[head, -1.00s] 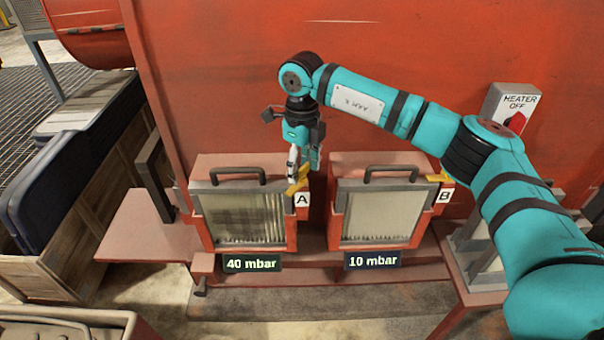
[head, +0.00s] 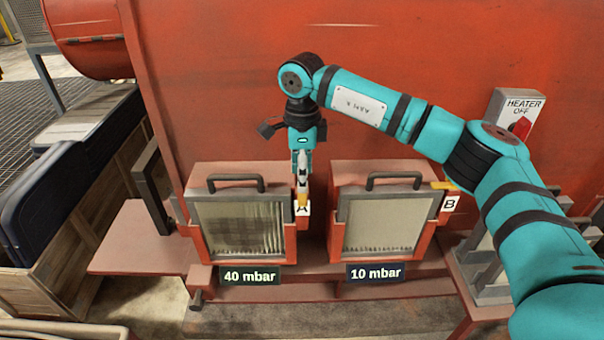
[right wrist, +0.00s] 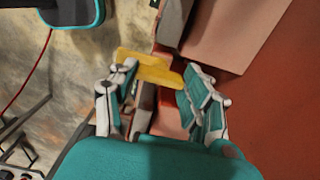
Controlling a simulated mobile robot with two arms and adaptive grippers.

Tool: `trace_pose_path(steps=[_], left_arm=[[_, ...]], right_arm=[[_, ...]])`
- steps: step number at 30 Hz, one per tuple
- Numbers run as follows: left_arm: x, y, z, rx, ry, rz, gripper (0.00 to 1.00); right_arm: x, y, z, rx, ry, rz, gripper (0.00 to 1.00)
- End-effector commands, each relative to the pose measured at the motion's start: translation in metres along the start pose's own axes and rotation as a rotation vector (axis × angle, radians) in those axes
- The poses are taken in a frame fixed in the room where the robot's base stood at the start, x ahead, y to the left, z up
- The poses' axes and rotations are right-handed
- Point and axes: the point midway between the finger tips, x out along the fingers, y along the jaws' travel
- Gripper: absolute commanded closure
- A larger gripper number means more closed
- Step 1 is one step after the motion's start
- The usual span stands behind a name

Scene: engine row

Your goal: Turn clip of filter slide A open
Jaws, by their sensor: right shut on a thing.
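Filter slide A (head: 240,228) is a framed, dirty grey filter with a black handle, seated in its red housing above the "40 mbar" sign. Its yellow clip (head: 302,200) is at the slide's top right corner, by the A label (head: 302,209), and looks roughly upright in the head view. My right gripper (head: 303,183) points down from above and is shut on this clip, partly covering it. In the right wrist view the clip (right wrist: 150,66) lies between the fingertips (right wrist: 160,76). My left gripper is out of view.
Filter slide B (head: 382,222), cleaner, stands to the right above the "10 mbar" sign (head: 375,272), with its yellow clip (head: 444,186) lying sideways. A heater switch (head: 521,127) is on the right. The red wall rises close behind my right arm.

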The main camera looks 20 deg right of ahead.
Motion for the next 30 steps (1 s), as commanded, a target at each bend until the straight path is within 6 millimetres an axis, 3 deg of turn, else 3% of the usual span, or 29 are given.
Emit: trace_pose_path(steps=[13,14,19,30], left_arm=[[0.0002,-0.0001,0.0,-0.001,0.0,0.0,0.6],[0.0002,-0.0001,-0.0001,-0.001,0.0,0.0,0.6],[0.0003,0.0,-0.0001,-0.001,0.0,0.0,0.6],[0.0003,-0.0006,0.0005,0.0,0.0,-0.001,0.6]], right_arm=[[-0.0017,-0.0006,0.0004,-0.013,-0.002,-0.004,0.83],[-0.0017,-0.0006,0.0003,-0.013,-0.002,-0.004,0.5],[-0.0012,-0.0005,0.0002,-0.012,-0.001,-0.003,0.28],[-0.007,-0.0005,0.0003,-0.011,-0.001,-0.002,0.27]])
